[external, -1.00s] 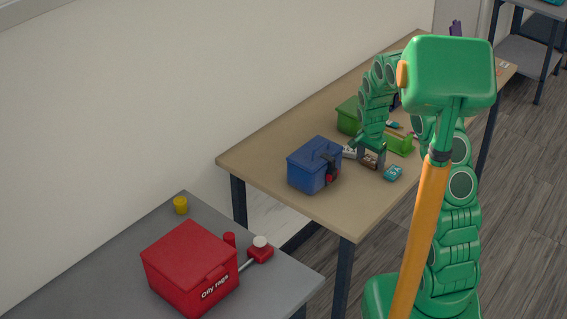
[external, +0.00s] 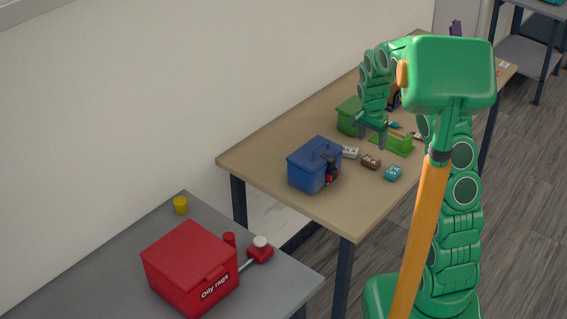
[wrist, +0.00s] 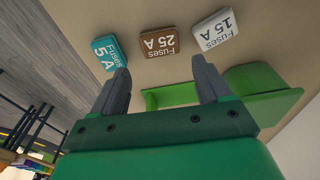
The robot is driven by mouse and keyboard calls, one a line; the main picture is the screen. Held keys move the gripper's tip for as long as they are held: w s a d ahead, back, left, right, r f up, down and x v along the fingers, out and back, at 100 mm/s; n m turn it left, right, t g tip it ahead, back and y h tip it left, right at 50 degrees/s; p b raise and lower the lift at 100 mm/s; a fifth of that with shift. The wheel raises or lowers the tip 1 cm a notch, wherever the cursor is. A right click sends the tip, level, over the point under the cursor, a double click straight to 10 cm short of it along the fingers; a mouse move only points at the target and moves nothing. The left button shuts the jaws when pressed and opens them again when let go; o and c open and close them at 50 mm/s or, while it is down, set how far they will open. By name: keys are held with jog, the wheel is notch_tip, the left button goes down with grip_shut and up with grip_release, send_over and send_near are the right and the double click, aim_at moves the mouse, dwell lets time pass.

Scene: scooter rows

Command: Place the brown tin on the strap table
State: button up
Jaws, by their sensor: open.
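The brown tin (external: 370,162), marked "Fuses 25 A" in the wrist view (wrist: 159,43), lies on the wooden table (external: 330,208) between a white tin (external: 350,152) and a teal tin (external: 393,173). My gripper (external: 372,140) is open and empty above the table, near the brown tin and apart from it. In the wrist view its two fingertips (wrist: 162,68) are spread, with the brown tin beyond the gap between them. No strap shows clearly, so I cannot tell which table is the strap table.
A blue box (external: 313,166) stands left of the tins. A green tray (external: 398,146) and green box (external: 349,115) stand behind. A grey table (external: 130,235) at the lower left holds a red box (external: 190,268) and a yellow can (external: 180,205). The wooden table's front corner is clear.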

notch_tip(320, 180, up, 3)
jog(key=shift+s+a+r, duration=0.1)
jog(key=shift+s+a, duration=0.05)
